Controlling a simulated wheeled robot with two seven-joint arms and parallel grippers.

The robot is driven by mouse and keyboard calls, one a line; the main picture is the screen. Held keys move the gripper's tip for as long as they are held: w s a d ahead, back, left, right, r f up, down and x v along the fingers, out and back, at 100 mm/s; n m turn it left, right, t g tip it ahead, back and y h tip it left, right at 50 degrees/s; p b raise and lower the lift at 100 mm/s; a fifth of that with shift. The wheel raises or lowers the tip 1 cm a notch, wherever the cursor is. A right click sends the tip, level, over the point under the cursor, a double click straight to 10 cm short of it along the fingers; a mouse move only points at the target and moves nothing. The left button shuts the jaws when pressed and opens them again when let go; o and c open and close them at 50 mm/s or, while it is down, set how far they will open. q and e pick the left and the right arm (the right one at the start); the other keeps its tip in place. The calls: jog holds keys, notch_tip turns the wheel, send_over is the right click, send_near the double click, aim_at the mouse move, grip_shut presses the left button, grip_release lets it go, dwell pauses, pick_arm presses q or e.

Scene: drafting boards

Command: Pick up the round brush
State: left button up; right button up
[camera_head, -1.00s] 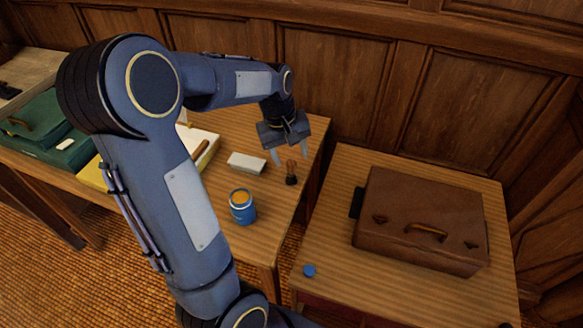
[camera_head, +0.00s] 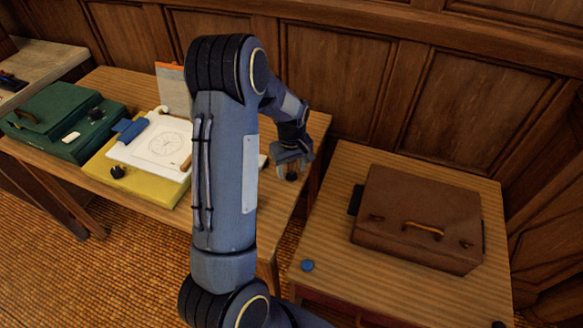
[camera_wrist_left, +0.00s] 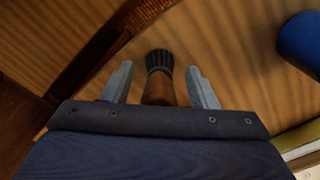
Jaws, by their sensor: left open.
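The round brush (camera_wrist_left: 159,75) shows in the left wrist view, with dark bristles and a brown wooden handle, between my left gripper's two fingers. My left gripper (camera_wrist_left: 160,85) is open, with a finger on each side of the brush and a visible gap to each. The lower part of the handle is hidden behind the gripper body. In the head view my left gripper (camera_head: 292,172) is at the right end of the long table, around the brush (camera_head: 291,177), of which only a little dark part shows. My right gripper is not in view.
A blue container (camera_wrist_left: 300,42) stands to the right in the wrist view. A brown case (camera_head: 420,215) and a blue round piece (camera_head: 307,266) are on the right table (camera_head: 340,290). A drawing board (camera_head: 160,150) and green case (camera_head: 65,120) lie left. A wood-panelled wall stands behind.

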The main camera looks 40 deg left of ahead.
pick_arm(q)
jog(key=c, duration=1.1)
